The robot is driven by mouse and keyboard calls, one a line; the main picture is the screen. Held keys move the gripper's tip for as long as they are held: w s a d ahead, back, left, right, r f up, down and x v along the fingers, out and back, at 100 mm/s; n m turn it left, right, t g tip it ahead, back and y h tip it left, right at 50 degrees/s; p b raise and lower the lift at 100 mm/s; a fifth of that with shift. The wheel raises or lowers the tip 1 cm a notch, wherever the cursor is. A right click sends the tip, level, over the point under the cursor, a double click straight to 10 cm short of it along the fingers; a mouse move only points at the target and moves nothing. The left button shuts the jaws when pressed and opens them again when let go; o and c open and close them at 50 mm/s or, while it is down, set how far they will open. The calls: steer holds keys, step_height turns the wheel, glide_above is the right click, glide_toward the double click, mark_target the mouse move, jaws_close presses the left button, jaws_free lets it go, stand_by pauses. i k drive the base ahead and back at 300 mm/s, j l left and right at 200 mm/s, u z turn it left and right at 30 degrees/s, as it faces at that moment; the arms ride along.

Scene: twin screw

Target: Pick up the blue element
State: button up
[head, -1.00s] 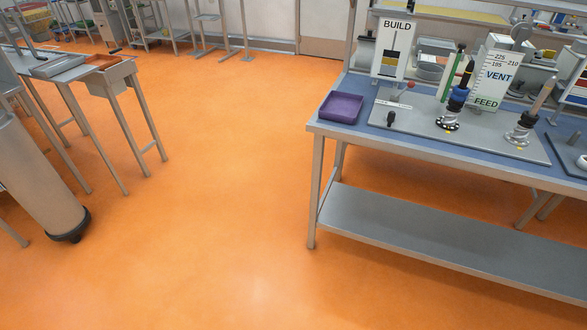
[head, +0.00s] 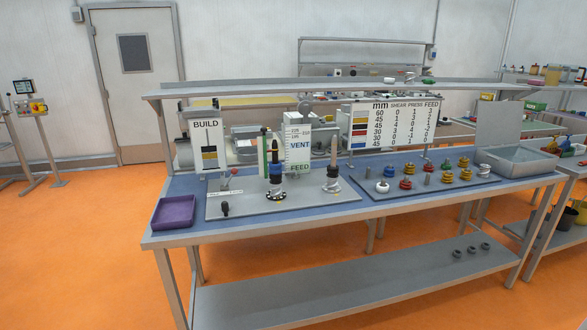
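On the workbench, a blue collar (head: 277,179) sits around the lower part of a dark upright shaft, above a black-and-white base. On the grey board (head: 375,202) to the right stand several small ring-shaped elements: yellow ones (head: 465,175), red ones (head: 406,183) and white ones (head: 382,187). My gripper is not in view.
The workbench (head: 200,234) has a purple tray (head: 173,212) at left, a grey bin (head: 516,162) at right and a lower shelf (head: 330,290). A BUILD sign (head: 206,145) and a chart (head: 397,124) stand behind. Orange floor (head: 80,270) is clear at left.

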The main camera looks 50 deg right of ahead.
mark_target(390, 174)
steer(key=z, duration=1.65)
steer(key=i+j+z, duration=0.1)
steer(key=j, duration=0.15)
steer(key=i+j+z, duration=0.15)
steer(key=j, duration=0.15)
steer(key=k, duration=0.05)
